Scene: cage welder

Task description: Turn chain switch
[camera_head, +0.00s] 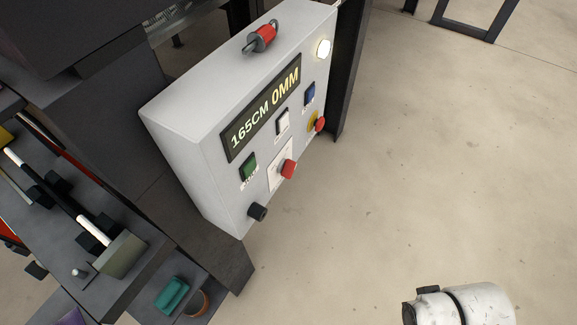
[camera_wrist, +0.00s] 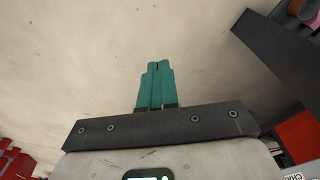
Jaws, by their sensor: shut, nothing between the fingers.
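A light grey control box (camera_head: 185,130) stands tilted in the head view, its front panel facing right. The panel carries a red rotary knob (camera_head: 289,168) on a white label plate, and a black knob (camera_head: 258,212) near its lower edge. I cannot read which of them is the chain switch. My gripper (camera_wrist: 157,68) shows in the wrist view with its two teal fingers together, empty, over bare floor. In the head view only a white part of my arm shows at bottom right, apart from the box; the fingers are out of that view.
The panel also has a lit display (camera_head: 262,105), a green button (camera_head: 248,167), a white button (camera_head: 282,121), a blue button (camera_head: 310,93), a red emergency button (camera_head: 320,124) and a lit lamp (camera_head: 324,48). A cluttered dark shelf (camera_head: 150,262) lies left. Floor (camera_head: 440,150) right is clear.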

